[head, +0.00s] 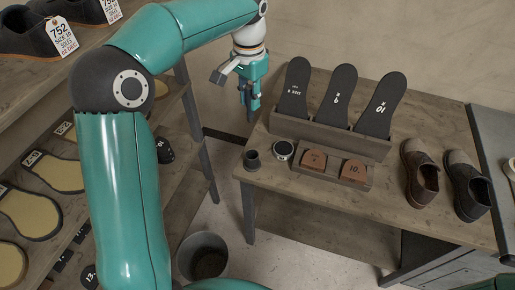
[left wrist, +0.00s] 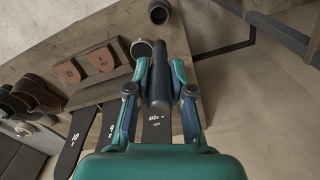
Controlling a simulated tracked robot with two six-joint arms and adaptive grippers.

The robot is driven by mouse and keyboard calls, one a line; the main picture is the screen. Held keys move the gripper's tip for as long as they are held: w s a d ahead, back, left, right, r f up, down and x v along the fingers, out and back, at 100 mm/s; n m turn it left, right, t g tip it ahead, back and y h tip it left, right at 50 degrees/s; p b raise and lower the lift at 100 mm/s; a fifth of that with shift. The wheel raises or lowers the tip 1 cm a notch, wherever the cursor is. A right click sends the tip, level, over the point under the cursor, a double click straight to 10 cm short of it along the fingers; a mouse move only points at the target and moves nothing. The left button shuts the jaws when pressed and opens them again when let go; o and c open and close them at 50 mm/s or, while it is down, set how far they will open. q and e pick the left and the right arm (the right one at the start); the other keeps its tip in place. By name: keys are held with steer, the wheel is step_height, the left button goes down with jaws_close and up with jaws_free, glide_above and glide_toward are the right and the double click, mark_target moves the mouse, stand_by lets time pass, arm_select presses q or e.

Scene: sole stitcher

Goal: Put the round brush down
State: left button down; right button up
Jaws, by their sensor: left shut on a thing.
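My left gripper (head: 250,100) is shut on the round brush, a dark cylinder whose lower end (head: 251,115) shows just below the fingers in the head view. In the left wrist view the brush (left wrist: 159,85) lies between the two fingers, its dark end pointing away from the wrist. The gripper hangs in the air at the left end of the wooden table (head: 330,197), apart from the tabletop. A small dark round cup (head: 254,160) stands on the table's left corner, below the gripper; it also shows in the left wrist view (left wrist: 160,12). My right gripper is not in view.
A round tin (head: 284,150) stands beside the cup. A shelf (head: 35,95) is at the left, a bucket (head: 203,258) on the floor.

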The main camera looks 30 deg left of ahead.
mark_target(251, 115)
arm_select(q)
step_height(251, 115, down, 19)
steer(key=shift+d+f+p, duration=0.1)
steer(key=shift+p, duration=0.45)
steer(key=c, duration=1)
jaws_free()
steer(key=shift+f, duration=0.1)
steer(key=shift+c, duration=0.2)
step_height(251, 115, up, 12)
steer(key=shift+r+b, duration=0.15)
steer(key=shift+b, duration=0.4)
steer(key=shift+s, duration=0.1)
